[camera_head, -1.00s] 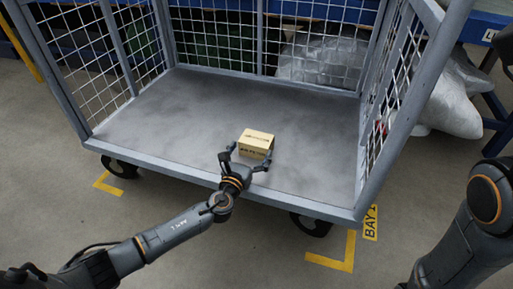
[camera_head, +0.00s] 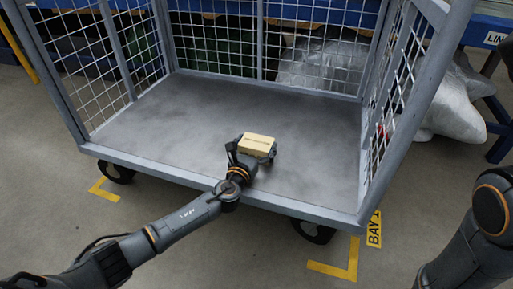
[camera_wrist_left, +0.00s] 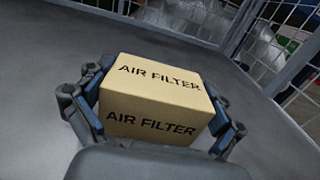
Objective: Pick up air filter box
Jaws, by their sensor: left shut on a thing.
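The air filter box (camera_head: 258,142) is a small tan carton on the trolley floor (camera_head: 190,120), near its front edge. In the left wrist view the box (camera_wrist_left: 158,95) shows "AIR FILTER" in black on its top and near side. My left gripper (camera_head: 251,154) is shut on it, with one finger on each side; the fingers also show in the left wrist view (camera_wrist_left: 155,128). I cannot tell whether the box rests on the floor or is slightly lifted. My right arm shows at the right edge of the head view, but its gripper is out of view.
The trolley has grey posts and wire mesh walls (camera_head: 395,95) at the left, back and right; its front is open. The floor around the box is bare. Clear plastic-wrapped goods (camera_head: 455,105) stand beyond the right wall. Yellow marks (camera_head: 340,262) lie on the ground.

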